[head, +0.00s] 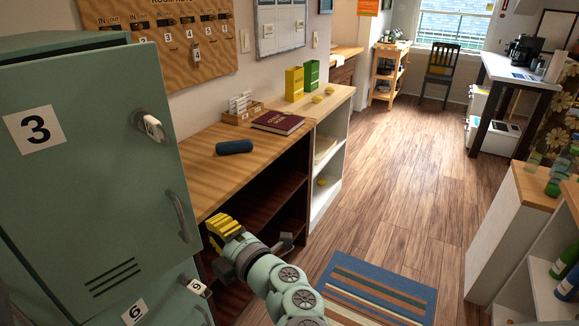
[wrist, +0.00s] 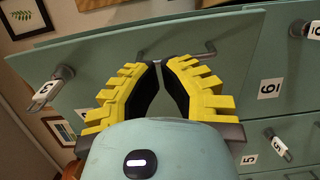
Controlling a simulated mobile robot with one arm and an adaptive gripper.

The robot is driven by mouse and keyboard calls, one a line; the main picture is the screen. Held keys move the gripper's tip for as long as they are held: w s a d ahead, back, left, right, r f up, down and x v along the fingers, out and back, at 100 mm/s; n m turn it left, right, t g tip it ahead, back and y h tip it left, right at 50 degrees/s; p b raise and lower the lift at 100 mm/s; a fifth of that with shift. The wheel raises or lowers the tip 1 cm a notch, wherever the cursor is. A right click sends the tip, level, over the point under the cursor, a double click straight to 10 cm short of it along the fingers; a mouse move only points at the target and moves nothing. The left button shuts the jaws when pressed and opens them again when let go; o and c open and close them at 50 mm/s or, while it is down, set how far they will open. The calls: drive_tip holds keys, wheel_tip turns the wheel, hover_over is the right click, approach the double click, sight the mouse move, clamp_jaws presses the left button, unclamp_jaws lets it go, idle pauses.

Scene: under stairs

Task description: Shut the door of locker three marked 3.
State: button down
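The green door of locker three (head: 95,165), marked 3 (head: 33,128), fills the left of the head view. It stands ajar, with a dark gap between its top edge and the locker top (head: 60,42). A key with a white tag (head: 150,126) is in its lock, and a curved handle (head: 180,217) sits below. My gripper (head: 222,230) is just right of the door's lower free edge. In the wrist view its yellow fingers (wrist: 160,64) are drawn together at the tips with nothing held. The handle (wrist: 208,50) shows behind them; contact cannot be told.
Locker six (head: 135,311) is below, with a tagged key (head: 198,288) sticking out. A wooden counter (head: 195,170) with a dark blue case (head: 234,147) and a red book (head: 278,122) stands right of the lockers. A striped rug (head: 375,290) lies on open floor.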

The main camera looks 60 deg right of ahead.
sight(187, 199)
drive_tip(key=w+p, duration=0.1)
drive_tip(key=w, duration=0.2)
drive_tip(key=w+d+p, duration=0.1)
drive_tip(key=w, duration=0.2)
drive_tip(key=w+p, duration=0.1)
drive_tip(key=w, duration=0.2)
drive_tip(key=shift+w+d+r, duration=0.15)
drive_tip(key=shift+d+r, duration=0.15)
drive_tip(key=shift+d, duration=0.05)
drive_tip(key=shift+w+d+f+p, duration=0.1)
drive_tip(key=shift+w+f+p, duration=0.1)
drive_tip(key=shift+w, duration=0.2)
drive_tip(key=shift+w+d+f+p, duration=0.1)
drive_tip(key=shift+w+p, duration=0.05)
drive_tip(key=shift+w, duration=0.25)
